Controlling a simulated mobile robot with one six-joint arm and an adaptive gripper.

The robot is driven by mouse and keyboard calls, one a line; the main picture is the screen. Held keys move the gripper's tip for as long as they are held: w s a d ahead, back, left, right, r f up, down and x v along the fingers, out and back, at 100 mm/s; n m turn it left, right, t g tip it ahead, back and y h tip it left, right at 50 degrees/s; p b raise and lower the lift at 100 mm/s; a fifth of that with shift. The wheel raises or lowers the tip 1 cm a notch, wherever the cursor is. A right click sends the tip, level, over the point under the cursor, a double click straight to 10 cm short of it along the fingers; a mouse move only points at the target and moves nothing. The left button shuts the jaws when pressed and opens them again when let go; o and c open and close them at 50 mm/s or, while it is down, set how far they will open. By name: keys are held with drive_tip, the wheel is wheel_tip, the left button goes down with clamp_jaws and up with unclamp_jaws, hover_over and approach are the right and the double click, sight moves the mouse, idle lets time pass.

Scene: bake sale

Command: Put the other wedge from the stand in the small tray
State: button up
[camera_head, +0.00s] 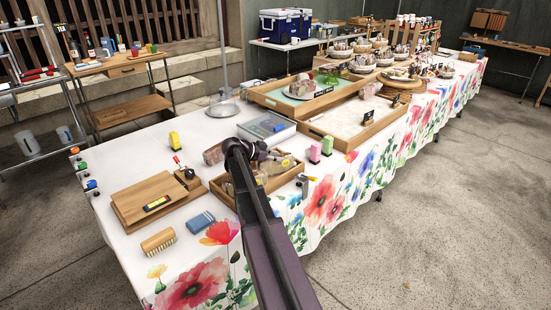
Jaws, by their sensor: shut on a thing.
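My gripper (273,157) is low over the near part of the table, above a small wooden tray (291,180). It is shut on a small yellowish-brown piece, apparently a wedge (287,162), at the tray's far right side. My arm hides part of the tray and its contents, and I cannot tell whether the piece touches the tray. A round wooden stand (398,85) is farther back at the right, with its top too small to make out clearly.
A wooden board (155,200), a brush (158,241) and a blue packet (200,222) lie left of the tray. A clear-lidded box (267,127) and larger wooden trays (352,119) lie behind. Green and pink bottles (315,153) stand close to its right.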

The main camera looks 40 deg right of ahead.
drive_tip(key=shift+f, duration=0.1)
drive_tip(key=o, duration=0.7)
drive_tip(key=shift+o, duration=0.2)
drive_tip(key=shift+a+r, duration=0.2)
drive_tip(key=shift+r, duration=0.05)
drive_tip(key=p+v, duration=0.5)
drive_tip(key=v, duration=0.6)
drive_tip(key=shift+a, duration=0.25)
